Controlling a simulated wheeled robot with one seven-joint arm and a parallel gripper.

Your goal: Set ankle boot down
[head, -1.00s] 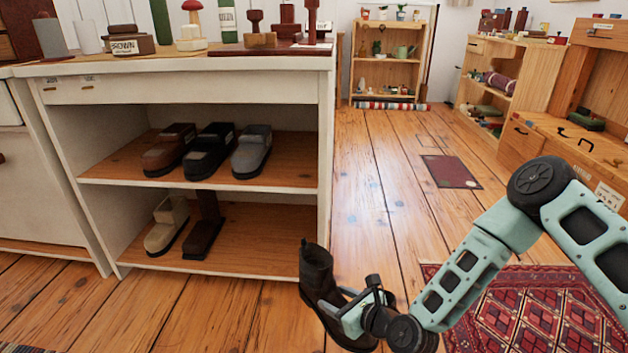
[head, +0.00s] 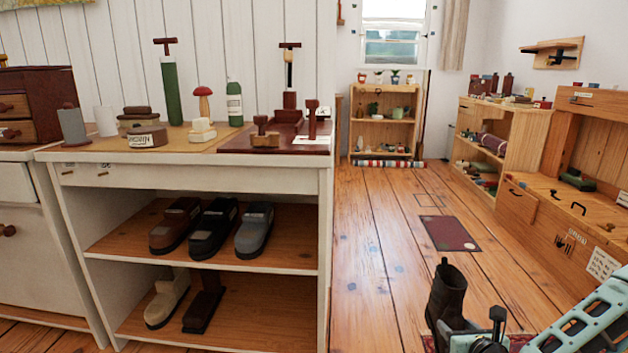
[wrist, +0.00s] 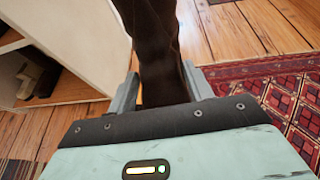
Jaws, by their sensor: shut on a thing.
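A dark brown ankle boot (head: 447,296) is at the lower right of the head view, its shaft upright. My gripper (wrist: 163,92) is shut on the boot (wrist: 158,45), with one finger on each side of it in the wrist view. In the head view my gripper shows at the bottom edge, and the boot's lower part is hidden by it and the frame edge. I cannot tell whether the sole touches anything.
A white shelf unit (head: 322,240) on the left holds several shoes on two levels; its top carries brushes and tins. A red patterned rug (wrist: 270,80) lies right of the boot. A dark red mat (head: 450,233) lies on the open wooden floor (head: 370,250) beyond.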

